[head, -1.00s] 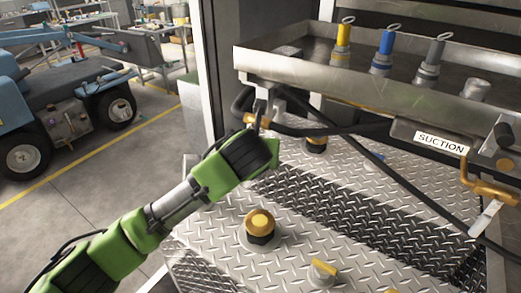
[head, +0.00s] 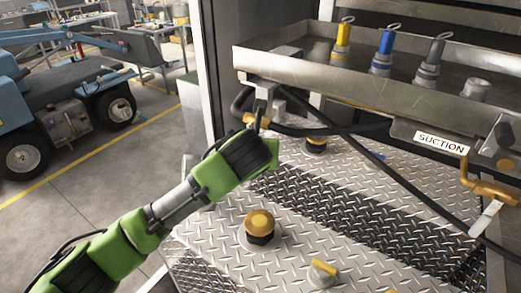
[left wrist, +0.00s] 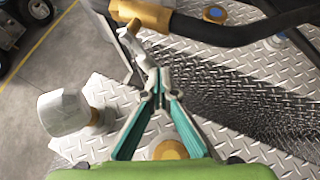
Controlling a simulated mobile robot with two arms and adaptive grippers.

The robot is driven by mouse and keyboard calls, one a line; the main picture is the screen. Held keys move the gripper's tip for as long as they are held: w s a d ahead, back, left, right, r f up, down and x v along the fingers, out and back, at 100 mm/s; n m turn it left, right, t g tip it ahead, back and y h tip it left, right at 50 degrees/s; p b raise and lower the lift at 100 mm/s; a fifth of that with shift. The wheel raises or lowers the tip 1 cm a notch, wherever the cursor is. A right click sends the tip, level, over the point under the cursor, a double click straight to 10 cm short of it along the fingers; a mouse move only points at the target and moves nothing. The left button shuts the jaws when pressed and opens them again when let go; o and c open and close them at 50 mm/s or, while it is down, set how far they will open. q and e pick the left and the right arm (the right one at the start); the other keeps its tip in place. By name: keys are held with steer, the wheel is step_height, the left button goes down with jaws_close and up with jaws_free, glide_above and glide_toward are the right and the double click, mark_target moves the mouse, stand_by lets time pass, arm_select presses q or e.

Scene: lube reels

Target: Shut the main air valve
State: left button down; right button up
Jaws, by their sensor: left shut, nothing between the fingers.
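A brass valve fitting (left wrist: 142,14) with a grey metal lever (left wrist: 136,46) shows at the top of the left wrist view, on a black hose. No label on it is readable, so I cannot confirm it is the main air valve. In the head view a brass fitting (head: 250,118) sits under the tray's left end, just beyond my green left wrist. My left gripper (left wrist: 160,78) is shut and empty, its tips close to the lever's lower end; whether they touch I cannot tell. In the head view my wrist hides the fingers. My right gripper is out of view.
A metal tray (head: 290,72) holds yellow, blue and grey capped nozzles. A SUCTION label (head: 441,143) and another brass valve (head: 490,190) are at right. Black hoses cross over the diamond-plate deck (head: 330,220), which has yellow-capped fittings (head: 260,222). A blue vehicle (head: 70,100) stands left.

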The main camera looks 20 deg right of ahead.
arm_select(q)
steer(key=shift+a+f+t, duration=0.1)
steer(key=shift+t, duration=0.2)
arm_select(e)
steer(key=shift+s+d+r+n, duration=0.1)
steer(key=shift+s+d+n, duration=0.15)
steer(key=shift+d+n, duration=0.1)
arm_select(q)
steer(key=shift+w+a+f+m+p, duration=0.1)
steer(key=shift+w+f+m+p, duration=0.1)
steer(key=shift+m+p, duration=0.1)
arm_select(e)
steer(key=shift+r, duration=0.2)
arm_select(q)
steer(key=shift+w+a+f+m+t+y+p, duration=0.5)
steer(key=shift+w+f+m+t+y+p, duration=0.2)
steer(key=shift+t+p, duration=0.4)
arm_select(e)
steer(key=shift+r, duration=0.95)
